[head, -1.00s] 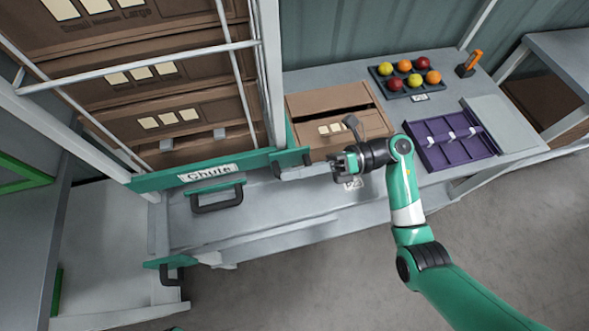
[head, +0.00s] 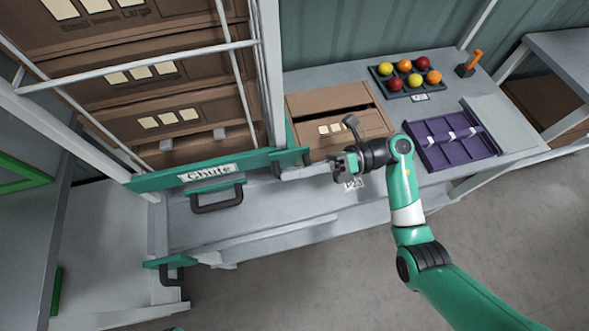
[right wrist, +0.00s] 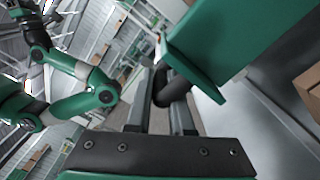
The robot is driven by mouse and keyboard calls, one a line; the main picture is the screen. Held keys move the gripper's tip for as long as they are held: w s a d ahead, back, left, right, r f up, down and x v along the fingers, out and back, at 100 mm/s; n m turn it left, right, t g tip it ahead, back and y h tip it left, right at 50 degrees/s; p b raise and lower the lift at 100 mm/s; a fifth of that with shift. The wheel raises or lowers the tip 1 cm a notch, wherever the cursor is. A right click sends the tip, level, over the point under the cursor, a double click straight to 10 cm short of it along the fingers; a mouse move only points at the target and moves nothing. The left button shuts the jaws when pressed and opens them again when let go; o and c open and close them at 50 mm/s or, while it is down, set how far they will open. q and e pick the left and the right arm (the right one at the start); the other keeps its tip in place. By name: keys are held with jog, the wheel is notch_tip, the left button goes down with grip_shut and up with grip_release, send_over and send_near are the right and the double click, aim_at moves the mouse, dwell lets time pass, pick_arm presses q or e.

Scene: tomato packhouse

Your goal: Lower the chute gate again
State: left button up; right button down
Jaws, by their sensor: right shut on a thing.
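The chute's green board (head: 155,181) with its "Chute" label runs below the stacked cartons in the head view. A black loop handle (head: 216,197) hangs from its front. A smaller green plate with a black handle (head: 291,158) is at its right end. My right gripper (head: 338,167) reaches in from the right beside it. In the right wrist view its grey fingers (right wrist: 163,103) are shut on a black handle (right wrist: 172,87) that joins a green panel (right wrist: 235,38). The handle is partly hidden by the fingers. My left gripper does not show.
A brown carton (head: 309,107) stands on the bench behind my right gripper. A dark tray (head: 394,92) of coloured fruit, a purple crate (head: 431,160) and an orange-handled tool (head: 472,62) are farther right. The grey bench top before the chute (head: 280,205) is clear.

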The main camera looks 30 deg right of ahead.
notch_tip(320, 180, down, 11)
jog(key=b, duration=0.9)
jog(key=shift+f, duration=0.1)
jog(key=c, duration=1.2)
grip_release()
jog(key=o, duration=0.4)
jog(key=shift+d+r, duration=0.2)
jog(key=shift+d, duration=0.1)
jog(key=p+v, duration=0.1)
jog(key=v, duration=1)
jog(key=shift+s+f, duration=0.1)
jog(key=shift+s, duration=0.05)
